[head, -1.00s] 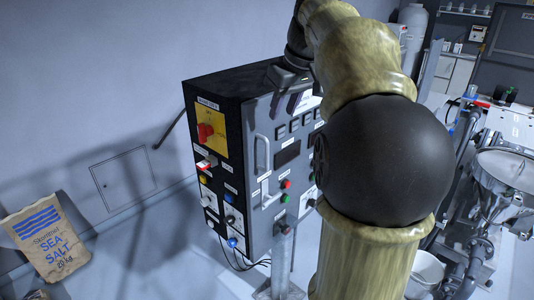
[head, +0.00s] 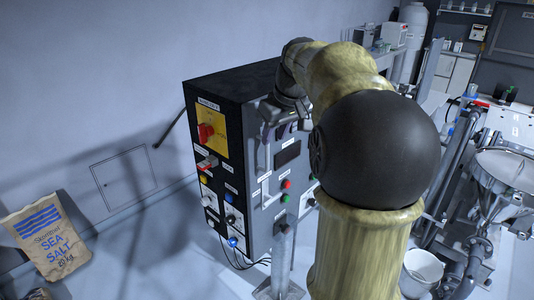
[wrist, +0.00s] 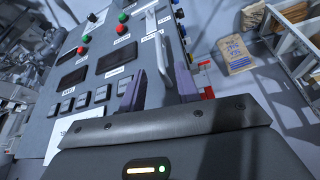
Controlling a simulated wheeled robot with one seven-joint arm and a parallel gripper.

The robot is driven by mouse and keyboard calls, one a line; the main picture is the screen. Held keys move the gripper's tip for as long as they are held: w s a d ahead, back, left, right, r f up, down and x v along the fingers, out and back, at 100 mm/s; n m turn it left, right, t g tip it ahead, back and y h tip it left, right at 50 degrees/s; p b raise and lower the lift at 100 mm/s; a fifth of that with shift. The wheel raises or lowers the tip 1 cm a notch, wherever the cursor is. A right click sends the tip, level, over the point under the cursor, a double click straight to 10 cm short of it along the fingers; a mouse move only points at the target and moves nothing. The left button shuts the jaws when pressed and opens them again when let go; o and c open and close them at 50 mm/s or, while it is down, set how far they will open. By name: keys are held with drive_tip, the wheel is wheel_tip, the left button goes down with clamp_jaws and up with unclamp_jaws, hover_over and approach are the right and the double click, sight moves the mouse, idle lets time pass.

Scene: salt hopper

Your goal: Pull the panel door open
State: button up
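The panel door is the grey front of the electrical cabinet (head: 288,180), and it looks closed. It carries a display, buttons and labels. A pale vertical bar handle (head: 265,158) runs along its left edge; in the wrist view the handle (wrist: 152,42) lies ahead of and between the finger lines. My gripper (head: 270,128) is at the upper end of the handle, and partly covers it in the head view. In the wrist view my gripper (wrist: 160,82) has its two purple fingers apart, with the handle's near end close to the gap. Contact cannot be told.
The cabinet's left side has a red rotary switch on a yellow plate (head: 212,142) and several knobs. A grey post (head: 282,250) stands in front of the cabinet. A sea salt bag (head: 48,237) leans at the left wall. A metal hopper (head: 505,165) is at right.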

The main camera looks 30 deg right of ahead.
sight(268, 151)
drive_tip(key=p+x, duration=0.1)
drive_tip(key=x, duration=0.7)
drive_tip(key=shift+w+f, duration=0.15)
drive_tip(key=shift+f, duration=0.2)
clamp_jaws()
